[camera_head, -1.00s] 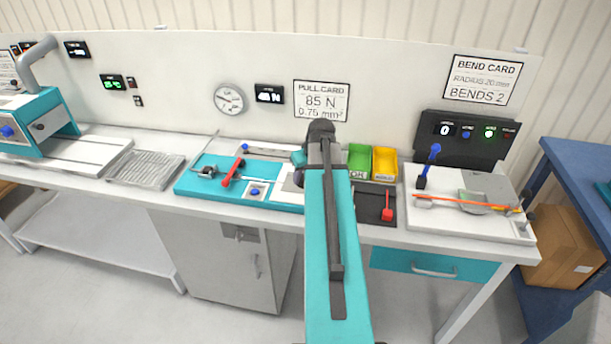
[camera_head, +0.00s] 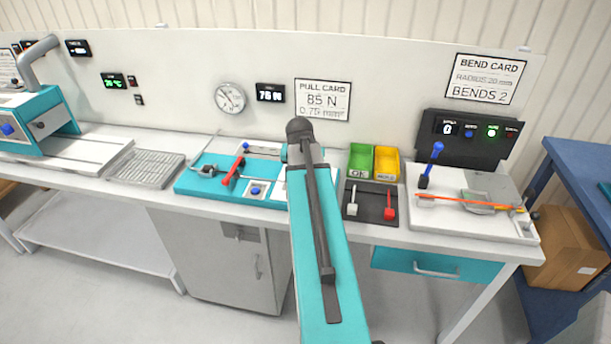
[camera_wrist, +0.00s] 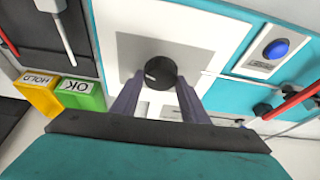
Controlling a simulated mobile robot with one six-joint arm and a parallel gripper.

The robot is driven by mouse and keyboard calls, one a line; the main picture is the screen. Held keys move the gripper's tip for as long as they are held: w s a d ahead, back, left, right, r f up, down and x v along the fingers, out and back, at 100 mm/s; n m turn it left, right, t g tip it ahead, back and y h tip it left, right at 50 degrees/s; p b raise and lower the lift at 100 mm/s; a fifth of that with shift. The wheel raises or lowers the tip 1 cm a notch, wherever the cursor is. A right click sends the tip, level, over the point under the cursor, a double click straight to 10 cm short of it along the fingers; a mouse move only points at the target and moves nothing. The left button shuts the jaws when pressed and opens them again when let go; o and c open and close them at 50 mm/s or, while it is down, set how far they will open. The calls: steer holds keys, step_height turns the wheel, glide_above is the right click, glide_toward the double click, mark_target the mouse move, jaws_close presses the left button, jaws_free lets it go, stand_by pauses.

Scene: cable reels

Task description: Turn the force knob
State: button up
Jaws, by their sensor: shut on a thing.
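The black force knob (camera_wrist: 158,73) stands on a white plate (camera_wrist: 110,38) in the wrist view, with a pale mark on its top. My gripper (camera_wrist: 160,82) has a grey finger on each side of the knob and is shut on it. In the head view my arm hides the knob and gripper. The force display (camera_head: 270,93) on the wall reads about 75 N, its digits a little blurred. The pull card (camera_head: 322,99) beside it reads 85 N and 0.75 mm².
A blue button (camera_wrist: 277,48) and a red lever (camera_head: 233,171) are near the knob on the teal tester. Green (camera_head: 361,160) and yellow (camera_head: 386,163) bins stand right of my arm, behind a dark panel with white and red levers. The bend fixture (camera_head: 470,228) is further right.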

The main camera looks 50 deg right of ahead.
steer(key=shift+w+a+m+g+h+b, duration=0.15)
steer(key=shift+m+g+b, duration=0.35)
steer(key=shift+m, duration=1)
steer(key=shift+w+d+m+g+h+b, duration=0.1)
steer(key=shift+m+g+h+b, duration=0.35)
steer(key=shift+m, duration=1.05)
steer(key=shift+g+y, duration=0.25)
steer(key=shift+y, duration=0.05)
steer(key=o, duration=1.1)
steer(key=shift+s, duration=0.1)
steer(key=shift+c, duration=0.2)
steer(key=b+v, duration=0.2)
steer(key=v, duration=1.1)
steer(key=shift+a+r, duration=0.25)
steer(key=shift+r, duration=0.05)
steer(key=shift+s, duration=0.1)
